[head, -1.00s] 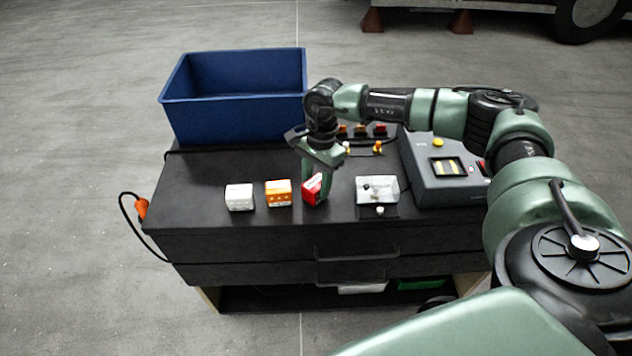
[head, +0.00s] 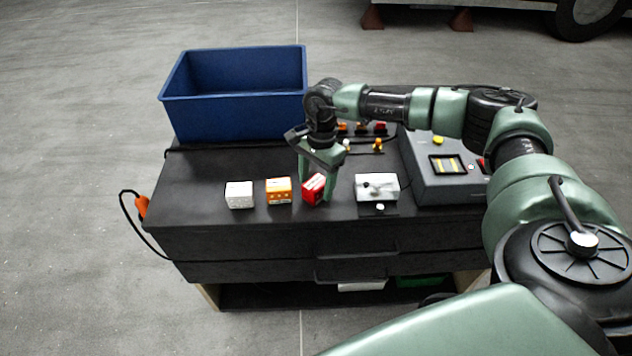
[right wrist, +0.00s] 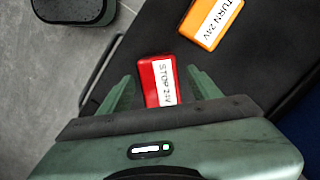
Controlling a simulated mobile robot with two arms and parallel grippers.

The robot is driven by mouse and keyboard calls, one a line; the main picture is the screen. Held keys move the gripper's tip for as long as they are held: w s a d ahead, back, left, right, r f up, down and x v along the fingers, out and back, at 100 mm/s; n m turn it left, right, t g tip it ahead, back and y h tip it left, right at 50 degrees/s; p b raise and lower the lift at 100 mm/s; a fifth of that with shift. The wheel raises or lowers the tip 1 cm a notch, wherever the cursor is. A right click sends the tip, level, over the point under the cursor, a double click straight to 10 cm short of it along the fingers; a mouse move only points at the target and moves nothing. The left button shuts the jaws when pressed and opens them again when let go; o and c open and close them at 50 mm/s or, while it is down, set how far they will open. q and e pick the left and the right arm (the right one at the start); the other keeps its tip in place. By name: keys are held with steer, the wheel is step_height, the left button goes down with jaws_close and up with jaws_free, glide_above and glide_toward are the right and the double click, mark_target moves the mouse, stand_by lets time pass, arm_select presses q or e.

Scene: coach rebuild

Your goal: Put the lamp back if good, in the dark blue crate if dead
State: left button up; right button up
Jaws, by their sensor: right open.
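A red box lettered STOP 24V (head: 313,188) sits on the black bench top near its front edge. My right gripper (head: 317,189) is open and reaches down over it, with a finger on each side. In the right wrist view the red box (right wrist: 157,78) lies between the open fingers (right wrist: 163,84), with gaps beside it. The dark blue crate (head: 236,112) stands at the back left; the part of its inside that shows is empty. Small lamps (head: 377,146) sit in a row behind the gripper, partly hidden by my arm. My left gripper is not in view.
An orange box lettered TURN 24V (head: 278,191) and a white box (head: 239,195) stand left of the red one. A white fixture (head: 377,187) is to its right. A grey device (head: 440,182) with a display stands at the right. An orange-ended cable hangs at the left.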

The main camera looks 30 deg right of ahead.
mark_target(320, 179)
step_height(320, 179, up, 12)
steer(key=d+b, duration=0.1)
steer(key=b, duration=0.2)
steer(key=shift+w+d+f, duration=0.15)
steer(key=shift+w+d, duration=0.05)
stand_by(1.0)
